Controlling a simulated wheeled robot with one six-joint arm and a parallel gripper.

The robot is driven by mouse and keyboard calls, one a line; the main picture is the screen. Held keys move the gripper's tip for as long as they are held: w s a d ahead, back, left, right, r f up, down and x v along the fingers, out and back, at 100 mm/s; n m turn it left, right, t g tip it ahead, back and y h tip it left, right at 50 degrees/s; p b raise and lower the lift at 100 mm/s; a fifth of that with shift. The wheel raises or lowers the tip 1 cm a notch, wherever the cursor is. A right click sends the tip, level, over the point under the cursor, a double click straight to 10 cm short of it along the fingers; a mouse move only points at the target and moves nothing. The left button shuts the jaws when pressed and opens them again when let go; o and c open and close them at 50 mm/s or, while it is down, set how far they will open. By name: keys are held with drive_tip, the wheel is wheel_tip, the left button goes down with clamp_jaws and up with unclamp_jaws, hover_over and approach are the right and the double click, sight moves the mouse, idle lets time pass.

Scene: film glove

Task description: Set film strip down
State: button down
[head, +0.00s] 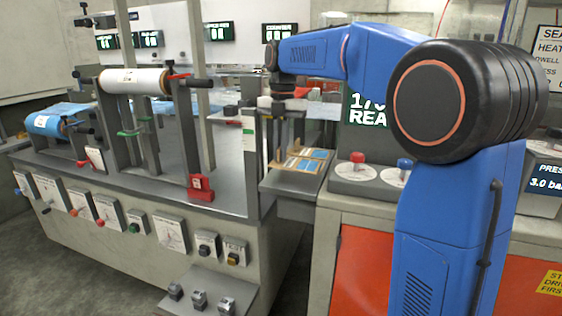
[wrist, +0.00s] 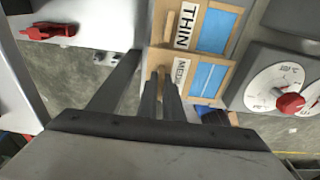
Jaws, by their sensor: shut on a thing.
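A wood-framed blue film strip with a label starting "MED" (wrist: 207,80) lies flat at or just above the grey shelf. In the wrist view, my gripper (wrist: 163,78) is shut around the upright wooden tab at its left end. A second framed blue strip labelled "THIN" (wrist: 217,30) lies just beyond it, with its own wooden tab free. In the head view, my gripper (head: 278,155) points down at the left end of the two strips (head: 308,164). I cannot tell whether the held strip touches the shelf.
The grey shelf (head: 287,183) joins the film machine bench (head: 225,185) on the left. A panel with a red knob (head: 357,158) and a blue knob (head: 404,164) stands close on the right. A red clamp (head: 201,188) sits on the bench edge. A white film roll (head: 135,80) is mounted above the bench.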

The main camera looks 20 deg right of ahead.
drive_tip(key=shift+f, duration=1.8)
drive_tip(key=c, duration=1.9)
unclamp_jaws()
drive_tip(key=r, duration=0.8)
drive_tip(key=w+d+r, duration=0.1)
drive_tip(key=r, duration=0.3)
drive_tip(key=shift+w, duration=0.1)
drive_tip(key=s+d+f+m+t, duration=0.2)
drive_tip(key=s+f+m, duration=0.3)
drive_tip(key=s+m, duration=0.4)
drive_tip(key=s+d+f+m+t, duration=0.15)
drive_tip(key=s+f+m, duration=0.35)
drive_tip(key=s, duration=0.5)
drive_tip(key=s+f+m, duration=0.5)
drive_tip(key=s+d+f+m+t, duration=0.1)
drive_tip(key=s+f+m, duration=0.4)
drive_tip(key=s+d+f+m+t, duration=0.1)
drive_tip(key=s+f+m, duration=0.3)
drive_tip(key=s+f, duration=0.1)
drive_tip(key=shift+s+d+f+m+t+h, duration=0.25)
drive_tip(key=shift+s+f+m+h, duration=0.15)
drive_tip(key=shift+f, duration=0.15)
